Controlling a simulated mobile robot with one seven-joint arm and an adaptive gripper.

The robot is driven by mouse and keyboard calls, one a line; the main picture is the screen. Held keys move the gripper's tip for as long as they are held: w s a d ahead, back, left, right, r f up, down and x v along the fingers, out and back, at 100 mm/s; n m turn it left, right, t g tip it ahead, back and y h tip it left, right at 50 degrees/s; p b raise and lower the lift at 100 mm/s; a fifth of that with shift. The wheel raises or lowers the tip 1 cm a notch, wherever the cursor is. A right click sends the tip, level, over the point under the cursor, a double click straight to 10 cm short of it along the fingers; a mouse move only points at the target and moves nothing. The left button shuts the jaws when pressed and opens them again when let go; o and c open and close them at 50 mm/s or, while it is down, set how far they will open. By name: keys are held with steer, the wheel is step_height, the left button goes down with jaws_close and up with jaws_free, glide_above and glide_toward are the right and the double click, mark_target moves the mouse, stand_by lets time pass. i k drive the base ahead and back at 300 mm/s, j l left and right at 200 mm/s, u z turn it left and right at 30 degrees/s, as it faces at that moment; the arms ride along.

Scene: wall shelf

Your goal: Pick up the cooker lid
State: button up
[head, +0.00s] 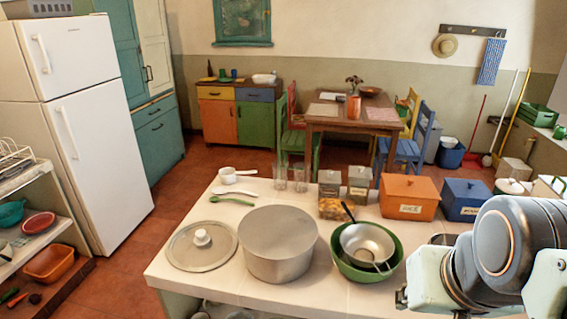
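The cooker lid (182,253) is a flat, round, grey metal disc with a white knob on top. It lies knob up on the left part of the white counter, just left of a large grey cooker pot (278,252). The lid is fully visible, with nothing on it. My arm shows at the lower right, beyond the green bowl and far from the lid. I cannot make out any gripper fingers in the head view.
Right of the pot, a green bowl (338,262) holds a metal strainer (367,245). Orange (410,196) and blue (464,200) boxes stand at the right. The counter's front-left corner is clear.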

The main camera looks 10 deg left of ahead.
mark_target(204, 246)
steer(key=u, duration=1.3)
steer(key=z, duration=0.5)
steer(key=i+j+z, duration=0.2)
steer(key=i+j, duration=0.55)
steer(key=j, duration=0.3)
steer(key=k+j, duration=0.1)
steer(key=j, duration=0.25)
steer(key=i+l, duration=0.1)
steer(key=l, duration=0.5)
steer(key=i+u, duration=0.05)
